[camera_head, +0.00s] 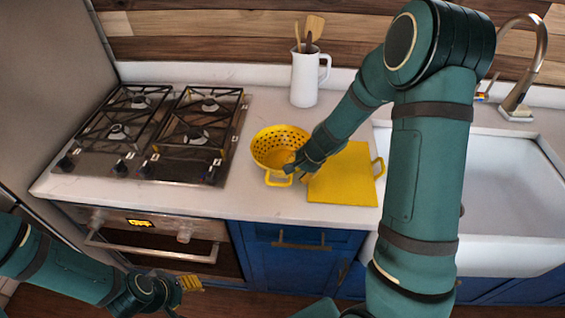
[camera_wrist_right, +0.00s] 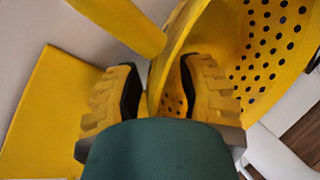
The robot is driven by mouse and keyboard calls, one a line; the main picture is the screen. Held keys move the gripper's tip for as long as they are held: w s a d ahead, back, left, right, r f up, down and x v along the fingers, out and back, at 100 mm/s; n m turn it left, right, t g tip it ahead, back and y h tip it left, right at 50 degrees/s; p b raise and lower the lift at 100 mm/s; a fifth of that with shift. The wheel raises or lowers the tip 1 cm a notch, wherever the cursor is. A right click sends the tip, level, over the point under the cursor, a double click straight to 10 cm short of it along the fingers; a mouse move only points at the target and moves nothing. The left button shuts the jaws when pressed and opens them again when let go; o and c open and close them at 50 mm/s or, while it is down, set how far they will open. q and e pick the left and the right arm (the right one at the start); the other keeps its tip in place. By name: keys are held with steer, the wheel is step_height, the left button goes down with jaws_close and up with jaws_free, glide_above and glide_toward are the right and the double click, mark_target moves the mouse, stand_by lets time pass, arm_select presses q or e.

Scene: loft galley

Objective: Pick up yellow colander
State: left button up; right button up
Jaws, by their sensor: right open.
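The yellow colander (camera_head: 268,150) stands upright on the counter, its holed bowl open upward and a loop handle at its front. My right gripper (camera_head: 297,166) is at its right side, and its arm hides part of the bowl. In the right wrist view the open fingers (camera_wrist_right: 160,92) straddle the rim of the colander (camera_wrist_right: 262,50). The right finger is over the bowl side and the left finger outside; I cannot tell whether either touches. A yellow bar, probably a handle, crosses the top of that view. My left gripper (camera_head: 190,283) is low at the left, away from the colander; its jaw opening is unclear.
A yellow board (camera_head: 343,178) lies right of the colander, close to my right gripper; it also shows in the wrist view (camera_wrist_right: 48,105). A white jug (camera_head: 304,80) with utensils stands behind. The stove (camera_head: 135,165) is left, the white sink (camera_head: 500,180) right.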

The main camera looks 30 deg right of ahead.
jaws_close()
stand_by(0.4)
